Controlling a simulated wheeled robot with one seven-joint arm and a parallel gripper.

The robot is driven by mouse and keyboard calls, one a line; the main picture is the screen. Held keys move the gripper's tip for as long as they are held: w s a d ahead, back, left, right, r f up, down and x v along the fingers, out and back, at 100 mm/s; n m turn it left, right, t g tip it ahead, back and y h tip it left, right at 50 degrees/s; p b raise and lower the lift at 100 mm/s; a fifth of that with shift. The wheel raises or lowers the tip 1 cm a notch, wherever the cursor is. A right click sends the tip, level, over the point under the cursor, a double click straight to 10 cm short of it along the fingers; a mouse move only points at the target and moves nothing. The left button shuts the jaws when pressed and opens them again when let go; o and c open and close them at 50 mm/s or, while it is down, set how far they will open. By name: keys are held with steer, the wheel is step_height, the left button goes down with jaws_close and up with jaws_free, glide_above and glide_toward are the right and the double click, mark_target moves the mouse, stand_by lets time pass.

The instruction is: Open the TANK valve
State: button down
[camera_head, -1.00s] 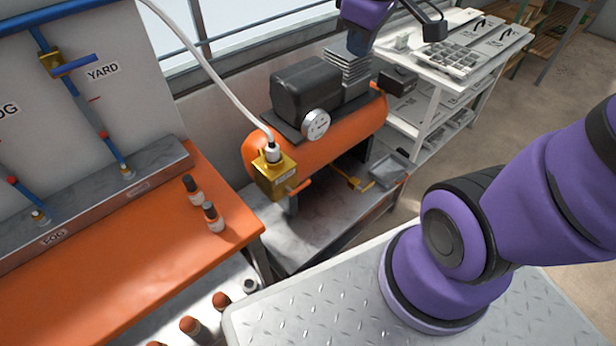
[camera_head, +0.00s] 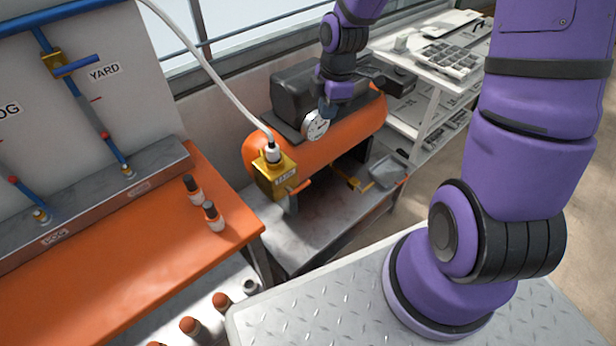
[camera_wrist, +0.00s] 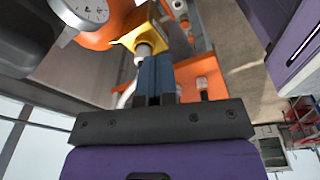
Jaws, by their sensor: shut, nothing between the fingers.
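A brass valve block (camera_head: 271,180) with an orange lever (camera_head: 299,187) sits at the left end of the orange tank (camera_head: 350,130). A white hose enters its top. Its small label is too small to read surely. In the wrist view the brass block (camera_wrist: 145,36) and white hose fitting are just beyond the fingertips; I cannot make out the lever clearly there. My gripper (camera_head: 327,112) is shut and empty, pointing down beside the pressure gauge (camera_head: 316,124), up and right of the valve. Its fingers (camera_wrist: 157,62) show together in the wrist view.
The white hose (camera_head: 205,62) arches over the valve from the upper left. An orange bench (camera_head: 110,265) with small bottles (camera_head: 214,217) stands left. A black motor housing (camera_head: 295,90) is behind the gauge. Another brass valve (camera_head: 57,64) is on the YARD pipe.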

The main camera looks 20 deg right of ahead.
step_height(320, 180, down, 10)
steer(key=a+n+y, duration=0.1)
steer(key=n+y, duration=0.1)
steer(key=n, duration=0.2)
steer(key=shift+w+a+r+g, duration=0.2)
steer(key=shift+w+a+g, duration=0.15)
steer(key=shift+a+g, duration=0.05)
steer(key=shift+f, duration=0.1)
glide_toward(304, 185)
steer(key=x, duration=0.5)
steer(key=shift+s+a+f, duration=0.1)
steer(key=shift+s+a, duration=0.1)
steer(key=shift+a, duration=0.05)
steer(key=shift+w+f, duration=0.2)
steer(key=shift+f, duration=0.55)
